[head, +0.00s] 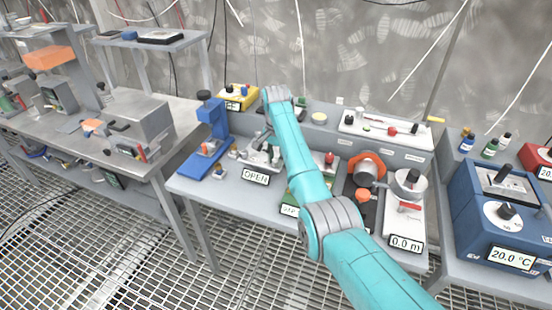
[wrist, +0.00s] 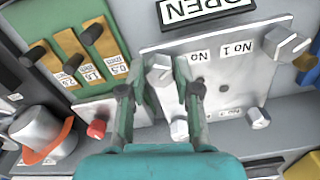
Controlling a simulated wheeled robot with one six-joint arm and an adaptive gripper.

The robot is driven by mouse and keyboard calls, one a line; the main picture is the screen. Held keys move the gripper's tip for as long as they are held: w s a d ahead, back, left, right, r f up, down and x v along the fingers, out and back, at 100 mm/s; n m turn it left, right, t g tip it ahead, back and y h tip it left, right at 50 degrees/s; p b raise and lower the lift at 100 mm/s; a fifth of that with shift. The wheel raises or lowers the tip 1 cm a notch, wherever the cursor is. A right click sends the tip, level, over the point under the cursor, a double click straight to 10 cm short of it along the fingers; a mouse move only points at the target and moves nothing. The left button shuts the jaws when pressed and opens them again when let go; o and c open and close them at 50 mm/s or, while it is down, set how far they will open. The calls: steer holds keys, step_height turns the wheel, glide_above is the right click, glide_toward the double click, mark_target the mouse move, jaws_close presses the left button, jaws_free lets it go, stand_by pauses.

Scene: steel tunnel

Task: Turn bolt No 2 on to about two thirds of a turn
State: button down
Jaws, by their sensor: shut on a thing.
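In the wrist view a light grey plate (wrist: 220,75) carries several pale bolts. One bolt (wrist: 160,72) stands between the fingertips of my gripper (wrist: 153,82), which is shut on it. The label beside this bolt reads "No", its number hidden by a finger. A bolt (wrist: 284,42) at the upper right sits by the label "No 1". In the head view the plate (head: 262,160) is partly hidden by my arm.
An "OPEN" sign (head: 255,175) stands at the plate's front edge. Left of the plate in the wrist view is a green panel (wrist: 80,55) with dark knobs, and a red knob (wrist: 97,130). A blue press (head: 212,125) stands left in the head view.

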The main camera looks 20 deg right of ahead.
mark_target(276, 160)
steer(key=c, duration=0.8)
jaws_free()
steer(key=shift+r, duration=0.15)
step_height(276, 160, up, 7)
steer(key=shift+r, duration=0.15)
